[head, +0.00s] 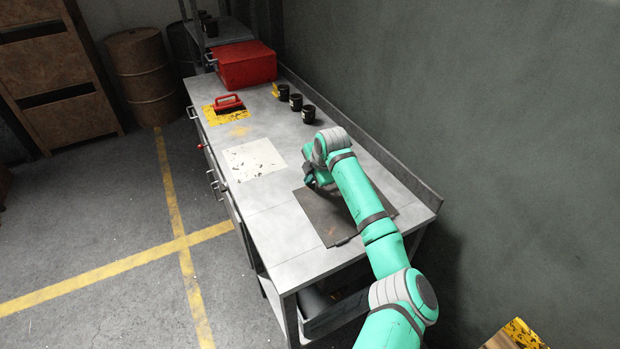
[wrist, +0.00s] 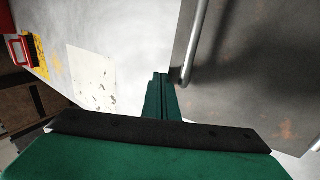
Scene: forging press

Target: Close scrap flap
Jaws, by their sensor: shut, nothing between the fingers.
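A dark, rust-flecked metal plate (head: 328,223), which looks like the scrap flap, lies about flat on the near part of the bench in the head view. My arm covers part of it. In the wrist view the plate (wrist: 245,95) fills the right side, with a grey metal bar (wrist: 197,40) along its left part. My gripper (head: 308,178) is low over the plate's far left edge. Its fingers (wrist: 160,82) are shut and empty, close beside the plate's edge and the bar. I cannot tell whether they touch.
A raised ledge (head: 405,178) and wall bound the right side. Floor at left is clear.

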